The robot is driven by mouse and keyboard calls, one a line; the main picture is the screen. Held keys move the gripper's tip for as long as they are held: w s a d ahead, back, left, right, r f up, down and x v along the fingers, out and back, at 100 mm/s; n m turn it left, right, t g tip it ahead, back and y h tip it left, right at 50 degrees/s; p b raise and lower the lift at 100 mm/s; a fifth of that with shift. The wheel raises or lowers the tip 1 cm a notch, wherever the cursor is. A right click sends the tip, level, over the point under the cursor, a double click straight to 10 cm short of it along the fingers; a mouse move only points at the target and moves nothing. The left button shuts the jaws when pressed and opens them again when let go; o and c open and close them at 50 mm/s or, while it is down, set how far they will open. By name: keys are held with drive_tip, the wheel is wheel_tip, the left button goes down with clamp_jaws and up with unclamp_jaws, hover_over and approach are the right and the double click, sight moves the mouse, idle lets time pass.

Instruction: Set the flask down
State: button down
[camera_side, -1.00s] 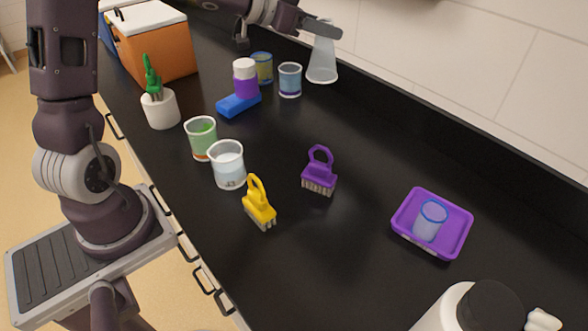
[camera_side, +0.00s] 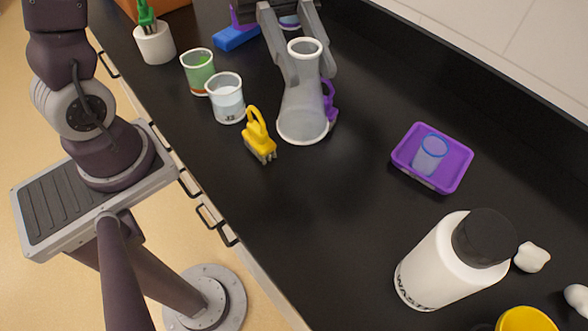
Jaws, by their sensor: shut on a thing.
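The flask (camera_side: 302,105) is a clear, frosted conical vessel with a white rim, upright near the middle of the black counter. My gripper (camera_side: 312,82) is shut on its neck, one finger on each side. The flask's base looks close to the counter; I cannot tell whether it touches. The purple brush (camera_side: 329,100) is mostly hidden behind the flask.
Cups of clear (camera_side: 227,100) and green liquid (camera_side: 198,73) are further left. A purple tray (camera_side: 461,168) holds a blue-rimmed cup (camera_side: 430,154). A white bottle (camera_side: 440,268) stands front right.

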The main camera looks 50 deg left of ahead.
drive_tip(key=shift+s+m+g, duration=0.4)
drive_tip(key=shift+s+g, duration=0.1)
drive_tip(key=shift+s, duration=0.3)
wheel_tip(320, 180, down, 15)
drive_tip(key=shift+w, duration=0.1)
drive_tip(key=c, duration=1.1)
unclamp_jaws()
drive_tip(key=shift+f, duration=0.15)
